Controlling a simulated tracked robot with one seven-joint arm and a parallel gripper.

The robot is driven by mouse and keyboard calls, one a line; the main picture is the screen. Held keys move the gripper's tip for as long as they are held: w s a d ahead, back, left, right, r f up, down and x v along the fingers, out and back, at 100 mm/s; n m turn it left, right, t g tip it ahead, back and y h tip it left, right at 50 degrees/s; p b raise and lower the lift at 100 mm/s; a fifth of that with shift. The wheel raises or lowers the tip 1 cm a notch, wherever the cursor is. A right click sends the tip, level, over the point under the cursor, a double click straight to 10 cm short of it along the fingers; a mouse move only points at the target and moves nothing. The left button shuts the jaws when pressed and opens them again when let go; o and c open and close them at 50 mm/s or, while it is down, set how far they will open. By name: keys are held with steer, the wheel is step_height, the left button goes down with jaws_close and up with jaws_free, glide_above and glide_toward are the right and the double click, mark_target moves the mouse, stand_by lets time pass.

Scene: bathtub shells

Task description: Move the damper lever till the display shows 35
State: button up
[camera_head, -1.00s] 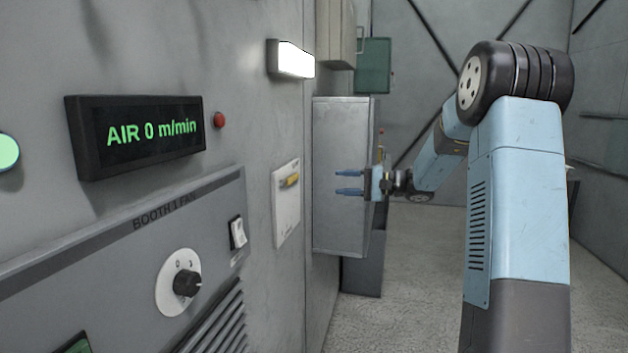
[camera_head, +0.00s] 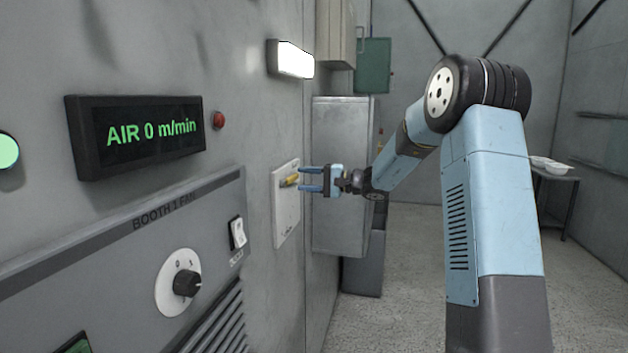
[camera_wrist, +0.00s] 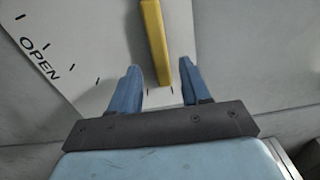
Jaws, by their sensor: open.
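The display (camera_head: 139,134) on the wall at left reads "AIR 0 m/min" in green. The damper lever (camera_head: 289,181) is a yellow bar on a white plate (camera_head: 287,222) on the wall, left of my gripper (camera_head: 311,180). In the wrist view the lever (camera_wrist: 154,40) runs from the top edge downward, between the lines of my two blue fingers (camera_wrist: 158,84) and ahead of them. The plate there carries tick marks and the word "OPEN" (camera_wrist: 40,58) at left. My gripper is open and empty, its fingertips close to the lever; contact cannot be told.
Below the display is a "BOOTH 1 FAN" panel (camera_head: 120,250) with a black knob (camera_head: 186,283) and a white rocker switch (camera_head: 238,233). A red button (camera_head: 218,120) sits beside the display. A grey cabinet (camera_head: 340,225) stands behind my gripper.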

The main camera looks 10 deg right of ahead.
steer(key=shift+x, duration=0.85)
jaws_close()
